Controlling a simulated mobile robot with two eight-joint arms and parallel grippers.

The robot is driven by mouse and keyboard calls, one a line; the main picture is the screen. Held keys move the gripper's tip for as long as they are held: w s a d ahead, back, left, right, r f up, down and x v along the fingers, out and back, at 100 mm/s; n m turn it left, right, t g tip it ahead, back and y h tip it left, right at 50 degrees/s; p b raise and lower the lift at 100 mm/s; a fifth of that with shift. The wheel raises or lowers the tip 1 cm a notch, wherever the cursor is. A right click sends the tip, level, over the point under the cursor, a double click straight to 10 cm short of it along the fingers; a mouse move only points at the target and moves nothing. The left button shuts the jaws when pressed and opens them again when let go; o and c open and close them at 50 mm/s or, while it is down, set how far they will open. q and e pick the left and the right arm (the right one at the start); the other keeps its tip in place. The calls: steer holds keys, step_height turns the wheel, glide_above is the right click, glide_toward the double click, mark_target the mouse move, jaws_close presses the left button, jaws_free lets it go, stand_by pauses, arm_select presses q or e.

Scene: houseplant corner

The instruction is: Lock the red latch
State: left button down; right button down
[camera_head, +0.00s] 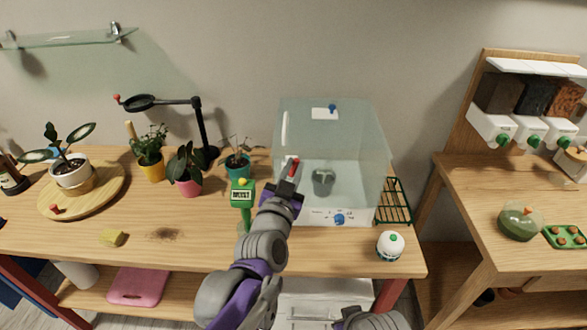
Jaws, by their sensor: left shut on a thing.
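The red latch (295,161) is a small red piece at the front left of a clear glass box (345,140). My left gripper (290,170) reaches up from below to the box front and is shut on the red latch. The fingers hide the lower part of the latch, so its exact turn is hard to tell. The box has a white upright handle (284,128) above the latch and a white base with a blue knob (339,219). A dark pot (322,182) stands inside. Only a grey part of my right arm shows at the bottom edge; its gripper is out of view.
A green meter (243,191) stands close left of my left gripper. A white and green round jar (390,246) and a green wire rack (394,203) are at the right.

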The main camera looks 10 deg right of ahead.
arm_select(q)
steer(key=shift+w+a+n+t+p, duration=0.1)
steer(key=shift+a+n+t+p, duration=0.15)
steer(key=shift+n, duration=0.55)
steer(key=shift+w+a+n+t+p, duration=0.15)
steer(key=shift+a+n+p, duration=0.1)
steer(key=shift+n, duration=0.55)
steer(key=shift+s, duration=0.1)
steer(key=c, duration=0.8)
jaws_free()
steer(key=shift+c, duration=0.2)
steer(key=shift+s, duration=0.1)
steer(key=v, duration=1)
steer(key=shift+s+a, duration=0.25)
